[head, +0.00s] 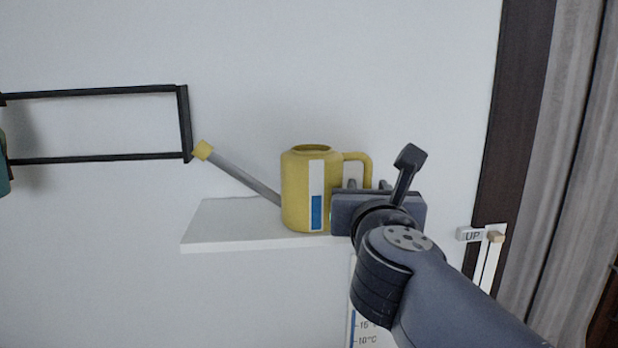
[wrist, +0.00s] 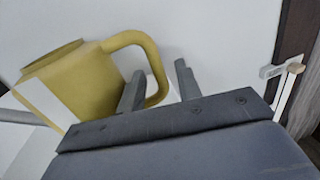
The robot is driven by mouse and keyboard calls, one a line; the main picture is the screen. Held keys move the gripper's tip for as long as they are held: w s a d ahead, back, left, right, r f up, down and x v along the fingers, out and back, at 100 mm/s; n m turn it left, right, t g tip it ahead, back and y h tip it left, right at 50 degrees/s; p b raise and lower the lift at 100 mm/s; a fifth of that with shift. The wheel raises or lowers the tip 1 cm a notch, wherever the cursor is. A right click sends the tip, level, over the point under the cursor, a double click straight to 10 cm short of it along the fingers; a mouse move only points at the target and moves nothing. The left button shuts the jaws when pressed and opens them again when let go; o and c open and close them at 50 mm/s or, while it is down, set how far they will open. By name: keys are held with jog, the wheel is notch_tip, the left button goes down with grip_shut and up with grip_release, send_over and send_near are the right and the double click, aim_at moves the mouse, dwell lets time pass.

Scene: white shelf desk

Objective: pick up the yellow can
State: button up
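The yellow can (head: 295,190) is a watering can with a blue-and-white label, a grey spout with a yellow tip on the left and a loop handle on the right. It stands upright on a white shelf (head: 215,225). In the wrist view the can (wrist: 85,85) is at the left. My gripper (head: 368,184) is at the handle side, its body overlapping the can's lower right edge. In the wrist view my gripper (wrist: 160,68) is open, one finger appearing inside the handle loop and the other outside it. I cannot tell whether either finger touches the handle.
A black frame rack (head: 95,157) is on the wall at the left. A switch marked UP (head: 470,235) is on the wall at the right, beside dark trim and grey curtains (head: 565,130). A thermometer scale (head: 362,325) shows below the shelf. The wall above the can is clear.

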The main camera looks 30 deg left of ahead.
jog(key=shift+x, duration=1.1)
jog(key=shift+s, duration=0.15)
jog(key=shift+c, duration=0.6)
grip_shut()
jog(key=shift+r, duration=0.1)
